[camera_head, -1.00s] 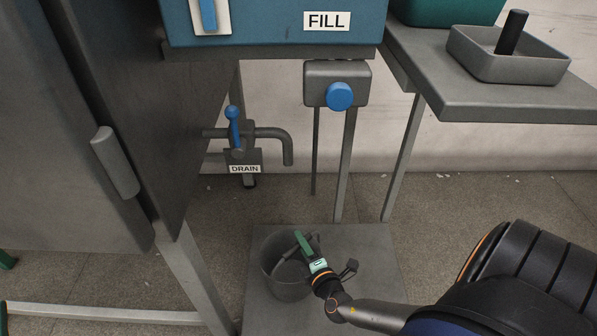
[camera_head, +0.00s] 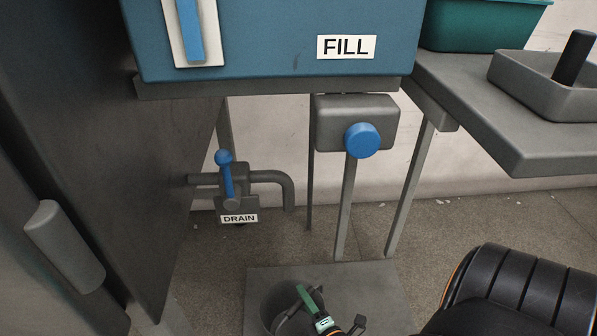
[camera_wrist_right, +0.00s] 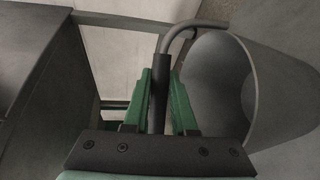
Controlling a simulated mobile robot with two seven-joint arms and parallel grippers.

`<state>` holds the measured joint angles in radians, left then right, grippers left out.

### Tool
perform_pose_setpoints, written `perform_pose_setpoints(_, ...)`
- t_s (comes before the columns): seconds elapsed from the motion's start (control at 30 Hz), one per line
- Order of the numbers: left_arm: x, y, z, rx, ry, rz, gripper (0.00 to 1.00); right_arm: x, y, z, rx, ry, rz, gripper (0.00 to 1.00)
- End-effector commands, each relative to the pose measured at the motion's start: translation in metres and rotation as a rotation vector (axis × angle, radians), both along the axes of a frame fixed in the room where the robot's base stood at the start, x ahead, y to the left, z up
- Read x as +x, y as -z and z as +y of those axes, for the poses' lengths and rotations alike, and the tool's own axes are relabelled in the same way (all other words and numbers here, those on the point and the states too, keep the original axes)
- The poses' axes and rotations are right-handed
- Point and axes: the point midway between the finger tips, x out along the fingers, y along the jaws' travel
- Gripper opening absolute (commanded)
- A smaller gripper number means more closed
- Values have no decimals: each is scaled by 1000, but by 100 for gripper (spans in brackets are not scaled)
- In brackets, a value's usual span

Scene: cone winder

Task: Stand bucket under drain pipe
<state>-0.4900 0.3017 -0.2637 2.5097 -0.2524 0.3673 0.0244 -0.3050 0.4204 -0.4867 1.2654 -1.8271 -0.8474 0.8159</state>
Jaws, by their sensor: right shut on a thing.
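The grey bucket (camera_head: 270,303) is at the bottom of the head view, partly cut off, over a grey plate. My right gripper (camera_head: 308,298), with green fingers, is shut on the bucket's handle. In the right wrist view the fingers (camera_wrist_right: 160,98) close around the dark handle bar (camera_wrist_right: 157,75), and the open bucket (camera_wrist_right: 250,85) is to the right. The drain pipe (camera_head: 270,177) bends down above the bucket in the head view; the gap in depth cannot be told. The DRAIN label (camera_head: 239,218) and a blue valve lever (camera_head: 227,175) are beside it. My left gripper is not in view.
The grey plate (camera_head: 370,285) is near floor level below the pipe. The blue FILL box (camera_head: 270,45) hangs above, with a blue knob (camera_head: 362,140) below it. A dark cabinet (camera_head: 110,150) bounds the left; thin legs (camera_head: 410,190) and a shelf (camera_head: 500,130) are right.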

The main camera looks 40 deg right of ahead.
Motion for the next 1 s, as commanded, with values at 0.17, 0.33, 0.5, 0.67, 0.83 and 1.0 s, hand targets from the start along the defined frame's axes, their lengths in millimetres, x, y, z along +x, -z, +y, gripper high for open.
perform_pose_setpoints(0.17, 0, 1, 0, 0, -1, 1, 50, -3, 1, 1, 0, 1, -6, 0)
perform_pose_setpoints(0.33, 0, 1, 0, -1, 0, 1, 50, -3, 0, 1, 0, 1, -6, 0)
perform_pose_setpoints(0.5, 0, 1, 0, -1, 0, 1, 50, -4, 4, 1, 1, 0, 0, 32)
perform_pose_setpoints(0.67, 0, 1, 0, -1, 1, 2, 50, -4, 4, 1, 1, 0, -1, 50)
perform_pose_setpoints(0.83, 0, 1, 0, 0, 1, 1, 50, -4, 4, 1, 1, 0, 0, 55)
perform_pose_setpoints(1.0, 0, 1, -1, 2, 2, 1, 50, -4, 3, 1, 1, 0, -1, 55)
